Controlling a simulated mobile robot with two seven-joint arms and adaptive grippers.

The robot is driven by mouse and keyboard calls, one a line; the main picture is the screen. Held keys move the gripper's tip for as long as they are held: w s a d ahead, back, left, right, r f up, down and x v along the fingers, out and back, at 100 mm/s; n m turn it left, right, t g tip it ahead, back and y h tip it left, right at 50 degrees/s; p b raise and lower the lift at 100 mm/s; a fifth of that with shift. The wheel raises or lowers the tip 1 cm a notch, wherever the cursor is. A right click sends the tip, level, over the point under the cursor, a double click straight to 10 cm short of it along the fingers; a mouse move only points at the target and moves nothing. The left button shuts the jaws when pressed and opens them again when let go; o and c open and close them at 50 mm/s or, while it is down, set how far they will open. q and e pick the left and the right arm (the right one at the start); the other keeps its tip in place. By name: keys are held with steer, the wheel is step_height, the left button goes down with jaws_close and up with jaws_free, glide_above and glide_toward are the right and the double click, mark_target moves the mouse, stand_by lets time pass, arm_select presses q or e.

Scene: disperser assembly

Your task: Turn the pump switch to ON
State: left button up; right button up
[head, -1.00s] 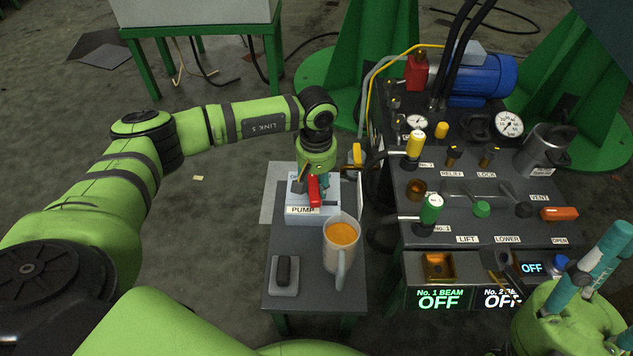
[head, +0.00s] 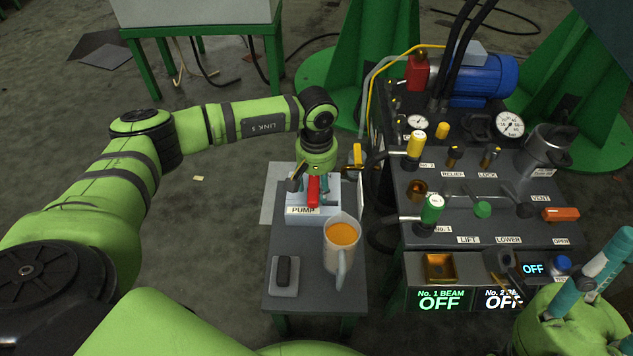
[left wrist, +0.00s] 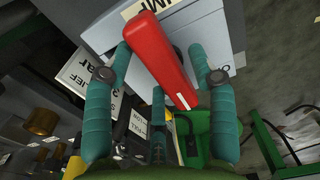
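The pump switch is a pale box (head: 325,211) labelled PUMP with a red lever (head: 313,190), on the small dark table. My left gripper (head: 312,185) is down over the box, at the lever. In the left wrist view the red lever (left wrist: 160,60) lies between the two teal fingers of my left gripper (left wrist: 160,50). The fingers are apart. The left fingertip is close to the lever, and a gap shows on the right. My right gripper (head: 590,275) is at the lower right, partly cut off.
A jug of orange liquid (head: 342,245) stands just in front of the switch box. A dark object on a pale tray (head: 284,290) lies near the table's front. The control console (head: 480,205) with valves and gauges stands to the right; its displays read OFF.

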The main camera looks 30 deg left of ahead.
mark_target(316, 185)
arm_select(q)
step_height(316, 185, up, 12)
stand_by(0.7)
stand_by(0.4)
